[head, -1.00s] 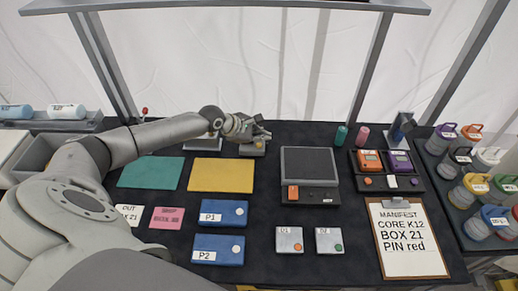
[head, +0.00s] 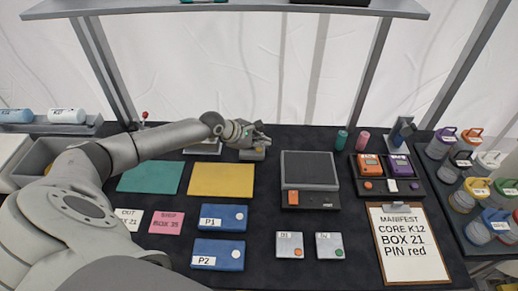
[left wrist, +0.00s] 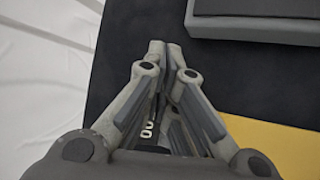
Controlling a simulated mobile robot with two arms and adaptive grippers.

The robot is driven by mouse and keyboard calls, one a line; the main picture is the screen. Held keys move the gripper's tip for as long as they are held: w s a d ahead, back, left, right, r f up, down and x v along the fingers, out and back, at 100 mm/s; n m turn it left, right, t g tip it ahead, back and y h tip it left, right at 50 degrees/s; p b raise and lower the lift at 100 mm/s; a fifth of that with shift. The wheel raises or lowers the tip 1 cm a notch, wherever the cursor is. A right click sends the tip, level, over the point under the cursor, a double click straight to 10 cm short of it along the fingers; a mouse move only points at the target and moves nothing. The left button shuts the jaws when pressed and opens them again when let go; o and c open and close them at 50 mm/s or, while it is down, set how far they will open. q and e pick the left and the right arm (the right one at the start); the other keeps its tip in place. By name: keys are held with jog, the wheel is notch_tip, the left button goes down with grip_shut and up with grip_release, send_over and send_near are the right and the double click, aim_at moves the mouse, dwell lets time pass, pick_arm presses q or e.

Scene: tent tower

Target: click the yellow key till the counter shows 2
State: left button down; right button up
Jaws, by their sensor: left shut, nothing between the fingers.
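My left gripper (head: 265,138) is at the back of the table, over a small grey counter box (head: 252,155) behind the yellow mat. Its fingers are together with nothing between them in the left wrist view (left wrist: 166,45). That view shows pale digits on a dark display (left wrist: 148,130) between the finger links; they look like zeros, but are partly covered. The yellow key is not clearly visible; the gripper covers much of the box top. I cannot tell whether the fingertips touch the key. My right gripper is out of view.
A yellow mat (head: 221,181) lies in front of the box, with a green mat (head: 150,175) to its left. A grey device with a dark plate (head: 309,170) stands to the right. Blue boxes P1 (head: 222,217) and P2 (head: 217,254) are nearer. A shelf (head: 225,11) spans above.

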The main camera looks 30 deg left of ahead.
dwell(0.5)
pick_arm(q)
jog(key=shift+f, duration=0.4)
jog(key=shift+f, duration=0.55)
dwell(0.5)
jog(key=shift+r, duration=0.15)
jog(key=shift+r+p, duration=0.85)
jog(key=shift+p, duration=0.35)
